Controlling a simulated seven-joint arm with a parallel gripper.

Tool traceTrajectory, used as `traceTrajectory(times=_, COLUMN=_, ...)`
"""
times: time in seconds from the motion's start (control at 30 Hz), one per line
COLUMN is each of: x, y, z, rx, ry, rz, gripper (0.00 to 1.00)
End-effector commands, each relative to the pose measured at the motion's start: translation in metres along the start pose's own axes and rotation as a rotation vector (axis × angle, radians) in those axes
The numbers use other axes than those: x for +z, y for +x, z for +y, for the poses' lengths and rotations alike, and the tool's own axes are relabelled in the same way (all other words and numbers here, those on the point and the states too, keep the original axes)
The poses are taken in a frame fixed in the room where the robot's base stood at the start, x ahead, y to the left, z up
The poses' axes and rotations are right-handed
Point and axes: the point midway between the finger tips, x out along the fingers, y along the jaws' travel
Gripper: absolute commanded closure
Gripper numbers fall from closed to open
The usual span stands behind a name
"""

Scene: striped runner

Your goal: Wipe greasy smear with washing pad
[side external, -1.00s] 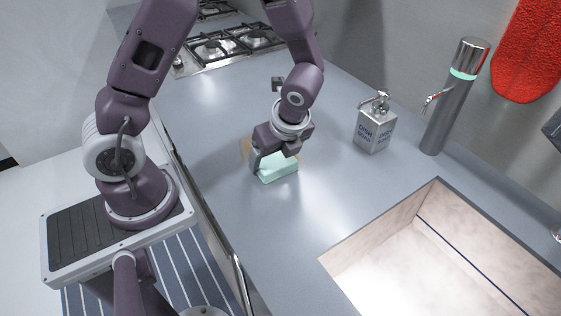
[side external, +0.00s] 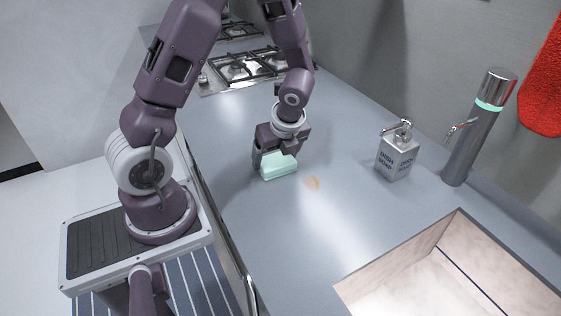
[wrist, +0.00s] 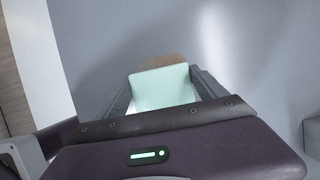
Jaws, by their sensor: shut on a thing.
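My gripper (side external: 279,158) is shut on the mint-green washing pad (side external: 279,166), low over the grey counter. The pad appears to rest on the counter, though its underside is hidden. In the wrist view the pad (wrist: 161,88) sits between my two fingers. A small tan greasy smear (side external: 313,183) shows on the counter just right of the pad in the side view. In the wrist view a brown patch, likely the smear (wrist: 165,62), shows at the pad's far edge. Any smear under the pad is hidden.
A metal dish soap dispenser (side external: 396,157) stands to the right, with a metal tap (side external: 474,135) beyond it. A sink (side external: 395,270) opens at the lower right. A gas hob (side external: 240,68) lies behind. The counter around the pad is clear.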

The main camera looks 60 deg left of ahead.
Motion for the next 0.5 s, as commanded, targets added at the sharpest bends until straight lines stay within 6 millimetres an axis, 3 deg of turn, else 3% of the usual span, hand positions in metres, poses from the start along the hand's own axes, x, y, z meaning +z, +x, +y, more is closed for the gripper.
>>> traceTrajectory(times=0.5, x=0.040, y=0.017, z=-0.003, rx=-0.001, ry=-0.002, rz=-0.001, gripper=0.63)
